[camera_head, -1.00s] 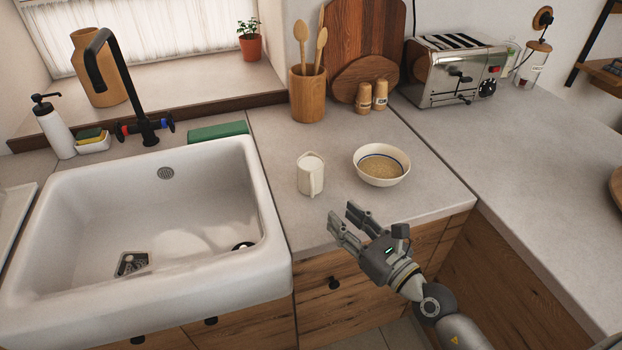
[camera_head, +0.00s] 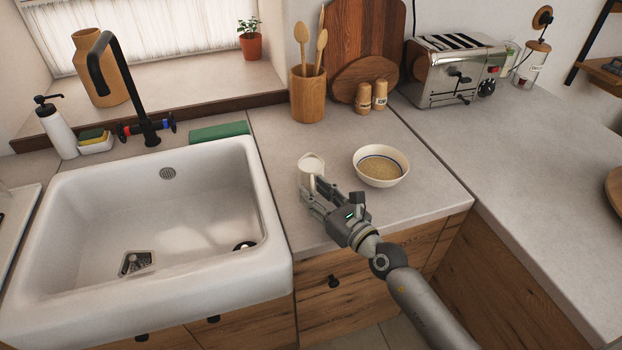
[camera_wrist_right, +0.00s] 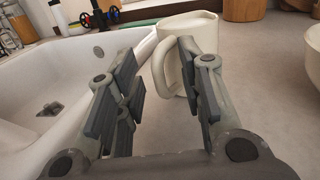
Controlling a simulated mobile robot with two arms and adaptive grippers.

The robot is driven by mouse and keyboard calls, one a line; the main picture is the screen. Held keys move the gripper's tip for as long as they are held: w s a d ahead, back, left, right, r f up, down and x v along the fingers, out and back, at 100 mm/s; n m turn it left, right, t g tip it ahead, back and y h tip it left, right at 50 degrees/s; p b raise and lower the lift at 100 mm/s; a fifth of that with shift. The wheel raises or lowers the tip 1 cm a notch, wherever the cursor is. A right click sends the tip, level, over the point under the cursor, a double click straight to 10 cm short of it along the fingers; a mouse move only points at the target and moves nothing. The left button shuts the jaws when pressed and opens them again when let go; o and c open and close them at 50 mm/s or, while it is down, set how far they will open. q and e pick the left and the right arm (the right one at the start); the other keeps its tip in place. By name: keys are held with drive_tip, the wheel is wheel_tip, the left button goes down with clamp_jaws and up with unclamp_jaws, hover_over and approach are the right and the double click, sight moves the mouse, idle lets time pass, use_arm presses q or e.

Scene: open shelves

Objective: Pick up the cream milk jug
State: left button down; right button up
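The cream milk jug (camera_head: 311,164) stands upright on the grey counter, right of the sink, and is partly covered by my right gripper in the head view. My right gripper (camera_head: 312,193) is at the near side of the jug with its fingers apart. In the right wrist view the jug (camera_wrist_right: 202,33) is just beyond the open fingers (camera_wrist_right: 155,85), with its handle towards them. The right finger overlaps the jug's lower part; I cannot tell whether they touch. My left gripper is not in view.
A bowl with grainy contents (camera_head: 381,166) stands close to the right of the jug. The white sink (camera_head: 262,200) is to the left. A utensil holder (camera_head: 308,95), shakers (camera_head: 363,98) and a toaster (camera_head: 455,70) stand behind.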

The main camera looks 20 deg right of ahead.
clamp_jaws()
idle(0.3)
drive_tip(key=shift+r, duration=0.15)
drive_tip(key=shift+r, duration=0.4)
wheel_tip(320, 180, up, 3)
drive_tip(key=shift+p, duration=0.8)
drive_tip(key=s+r, duration=0.9)
drive_tip(key=s, duration=0.5)
drive_tip(key=shift+a, duration=0.3)
